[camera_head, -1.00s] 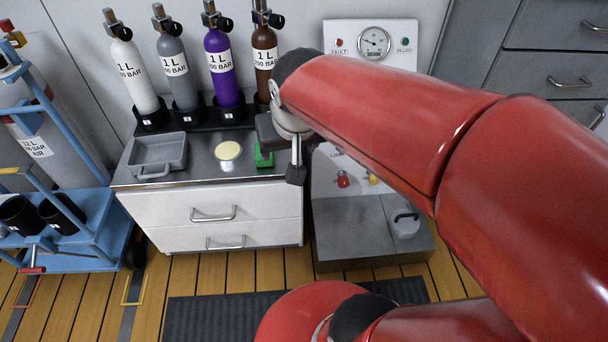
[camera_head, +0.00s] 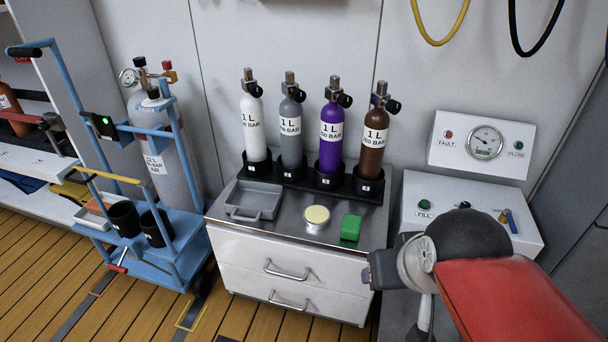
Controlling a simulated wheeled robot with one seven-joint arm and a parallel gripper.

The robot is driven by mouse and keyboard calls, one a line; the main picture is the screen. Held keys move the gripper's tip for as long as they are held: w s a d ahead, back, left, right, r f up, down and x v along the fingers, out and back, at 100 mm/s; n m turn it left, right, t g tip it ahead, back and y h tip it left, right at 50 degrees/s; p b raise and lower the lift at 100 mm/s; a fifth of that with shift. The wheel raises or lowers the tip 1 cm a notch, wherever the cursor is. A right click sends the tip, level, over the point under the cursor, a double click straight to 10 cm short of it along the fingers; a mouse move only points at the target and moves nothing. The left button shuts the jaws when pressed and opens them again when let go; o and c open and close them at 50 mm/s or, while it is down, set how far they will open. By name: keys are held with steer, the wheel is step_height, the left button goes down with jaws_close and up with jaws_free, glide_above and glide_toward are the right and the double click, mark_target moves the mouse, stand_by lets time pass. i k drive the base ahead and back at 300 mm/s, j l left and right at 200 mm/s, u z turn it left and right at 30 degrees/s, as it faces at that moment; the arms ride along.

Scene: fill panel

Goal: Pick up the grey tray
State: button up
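The grey tray (camera_head: 233,214) lies on the left part of the steel top of a white drawer cabinet, in front of the bottle rack. It is shallow, looks empty, and has a handle at its front. My red arm comes in from the lower right. The dark part at its end (camera_head: 384,270) is right of the cabinet, well apart from the tray. My gripper's fingers cannot be made out.
On the steel top (camera_head: 284,223), right of the tray, are a round cream-lidded container (camera_head: 317,214) and a green block (camera_head: 351,228). Several bottles stand in a black rack (camera_head: 262,170) behind. A blue cylinder trolley (camera_head: 180,240) stands left. A gauge panel (camera_head: 482,143) is at right.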

mark_target(256, 200)
steer(key=i+j+z, duration=0.1)
steer(key=j+z, duration=0.15)
steer(key=j, duration=0.45)
steer(key=j+z, duration=0.3)
steer(key=j, duration=0.45)
steer(key=i, duration=0.05)
